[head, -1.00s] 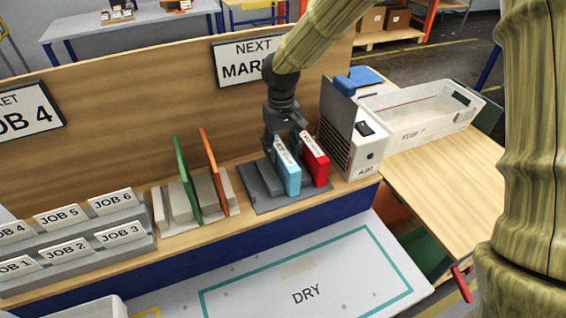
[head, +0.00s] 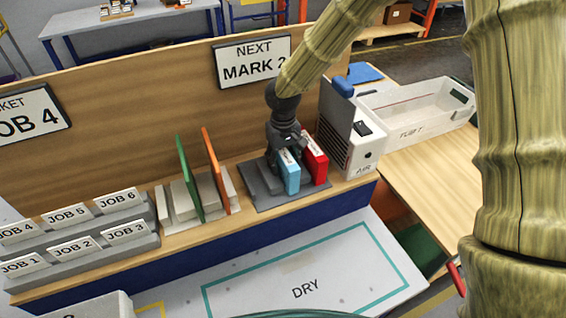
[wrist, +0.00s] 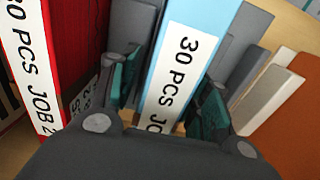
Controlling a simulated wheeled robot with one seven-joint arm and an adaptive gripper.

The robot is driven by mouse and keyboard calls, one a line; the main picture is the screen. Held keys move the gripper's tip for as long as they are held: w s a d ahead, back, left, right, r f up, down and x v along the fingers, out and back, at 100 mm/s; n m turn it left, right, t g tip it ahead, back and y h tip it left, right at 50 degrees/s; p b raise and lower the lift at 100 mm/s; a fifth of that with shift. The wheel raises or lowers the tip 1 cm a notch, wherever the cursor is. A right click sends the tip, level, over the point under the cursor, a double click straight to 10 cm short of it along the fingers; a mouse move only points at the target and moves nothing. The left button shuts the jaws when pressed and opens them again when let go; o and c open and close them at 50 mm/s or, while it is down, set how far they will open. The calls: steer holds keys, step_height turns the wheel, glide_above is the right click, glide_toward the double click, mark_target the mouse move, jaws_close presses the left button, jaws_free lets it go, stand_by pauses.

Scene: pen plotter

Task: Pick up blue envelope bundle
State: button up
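The blue envelope bundle (head: 291,178) stands upright in a dark grey holder (head: 262,192) on the wooden shelf. Its white label reads "30 PCS JO…" in the wrist view (wrist: 180,60), the rest being hidden. A red bundle (head: 315,168) stands beside it on the right in the head view. My gripper (head: 289,150) is over the top of the blue bundle. In the wrist view its two teal-padded fingers are on either side of the bundle, with a gap showing at the left finger. The gripper looks open around it, and the fingertips are partly hidden.
A white AIR unit (head: 366,152) stands right of the red bundle. A rack with green (head: 190,180) and orange (head: 216,172) boards is to the left, beyond it the JOB card rack (head: 80,240). A white tub (head: 420,112) sits on the right table. The DRY area (head: 300,270) is clear.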

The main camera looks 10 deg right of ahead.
jaws_close()
steer(key=shift+r, duration=0.15)
